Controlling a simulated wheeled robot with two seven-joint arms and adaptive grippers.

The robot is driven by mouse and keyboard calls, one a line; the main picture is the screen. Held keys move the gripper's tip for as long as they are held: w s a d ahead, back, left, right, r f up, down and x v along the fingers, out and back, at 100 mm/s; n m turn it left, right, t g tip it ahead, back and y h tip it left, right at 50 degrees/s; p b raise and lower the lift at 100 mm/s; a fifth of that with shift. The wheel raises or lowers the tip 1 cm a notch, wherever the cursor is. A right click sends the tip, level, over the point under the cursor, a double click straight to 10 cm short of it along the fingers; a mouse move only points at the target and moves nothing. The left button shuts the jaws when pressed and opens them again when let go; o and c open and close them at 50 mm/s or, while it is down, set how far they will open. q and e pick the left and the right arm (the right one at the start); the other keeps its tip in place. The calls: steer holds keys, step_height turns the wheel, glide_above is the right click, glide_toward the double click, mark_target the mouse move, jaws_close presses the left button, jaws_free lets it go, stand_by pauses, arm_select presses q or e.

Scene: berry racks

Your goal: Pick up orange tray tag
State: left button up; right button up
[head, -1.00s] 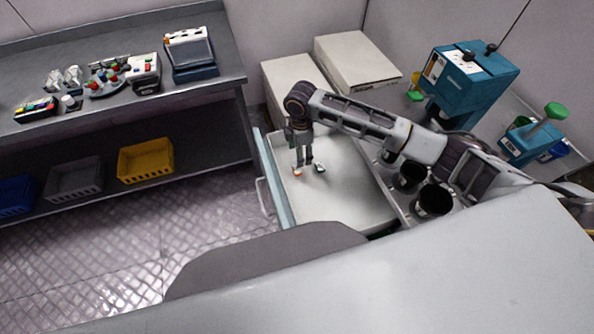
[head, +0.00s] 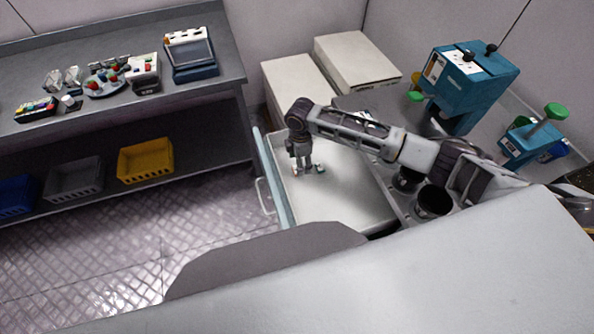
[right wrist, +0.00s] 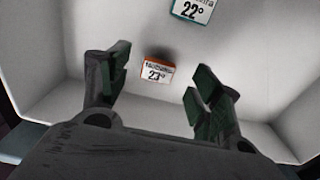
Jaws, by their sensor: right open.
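The orange tray tag (right wrist: 157,73) is a small white card with an orange edge, reading 23°, lying on the white floor of an open drawer. In the head view the tag (head: 296,171) is a tiny orange spot, partly covered by my right gripper (head: 308,171). In the right wrist view my right gripper (right wrist: 160,88) is open, its two fingers spread wide and empty, with the tag showing between them, slightly beyond the fingertips. My left gripper is not in view.
The open drawer (head: 330,208) has raised walls around the tags. Black cups (head: 433,202) sit in the counter to its right, below my arm. Pale boxes (head: 355,62) and a teal machine (head: 468,85) stand behind. A shelf table (head: 225,85) is at left.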

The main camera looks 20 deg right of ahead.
step_height(320, 180, down, 3)
steer(key=shift+f, duration=0.4)
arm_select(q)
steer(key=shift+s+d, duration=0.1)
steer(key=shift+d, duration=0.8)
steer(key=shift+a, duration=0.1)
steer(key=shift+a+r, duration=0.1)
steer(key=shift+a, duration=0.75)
arm_select(e)
steer(key=c, duration=0.9)
